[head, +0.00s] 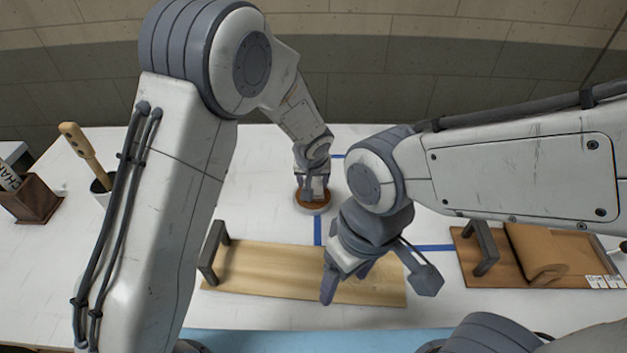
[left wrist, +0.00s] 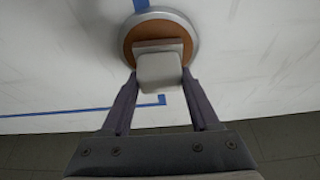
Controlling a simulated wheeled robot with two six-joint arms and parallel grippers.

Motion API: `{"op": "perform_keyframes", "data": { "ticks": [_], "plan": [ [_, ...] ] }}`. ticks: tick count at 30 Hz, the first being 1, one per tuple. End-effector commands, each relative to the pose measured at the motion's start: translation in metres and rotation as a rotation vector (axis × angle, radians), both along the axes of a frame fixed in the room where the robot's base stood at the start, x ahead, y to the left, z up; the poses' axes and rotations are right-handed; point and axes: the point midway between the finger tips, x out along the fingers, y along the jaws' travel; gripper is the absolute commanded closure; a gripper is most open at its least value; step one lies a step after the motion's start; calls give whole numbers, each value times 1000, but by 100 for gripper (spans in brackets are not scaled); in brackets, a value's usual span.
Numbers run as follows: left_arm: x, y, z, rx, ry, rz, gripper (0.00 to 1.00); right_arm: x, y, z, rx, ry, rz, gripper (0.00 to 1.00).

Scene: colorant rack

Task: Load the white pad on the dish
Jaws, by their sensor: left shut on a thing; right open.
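The dish (head: 313,209) is round with a pale grey rim and a brown inside, near the back middle of the white table. It also shows in the left wrist view (left wrist: 127,42). My left gripper (head: 313,190) points down over the dish. It is shut on the white pad (left wrist: 160,72), a small pale block with rounded corners, seen between the fingers in the left wrist view. The pad overlaps the dish's brown inside there; whether it touches I cannot tell. In the head view the fingers mostly hide the pad. My right gripper (head: 377,283) is open and empty above the wooden board.
The light wooden board (head: 255,270) with a dark bracket (head: 213,252) lies in front of the dish. A second board (head: 470,270) with a brown folded sheet (head: 545,250) is at right. A wooden-handled tool (head: 85,150) in a cup and a brown box (head: 32,200) stand left. Blue tape (head: 318,229) marks the table.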

Motion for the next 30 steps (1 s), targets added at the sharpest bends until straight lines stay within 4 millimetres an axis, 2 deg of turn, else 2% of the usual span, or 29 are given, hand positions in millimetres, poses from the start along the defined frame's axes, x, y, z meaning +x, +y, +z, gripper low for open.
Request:
{"op": "perform_keyframes", "data": {
  "ticks": [3,21,30],
  "plan": [
    [1,0,15,-1,-3,-1,83,0,0,11,0,0,0,26],
    [1,0,63,-2,-5,-1,83,0,0,45,0,0,0,26],
    [1,0,65,-1,-4,-1,83,0,0,45,0,0,0,26]
  ]
}}
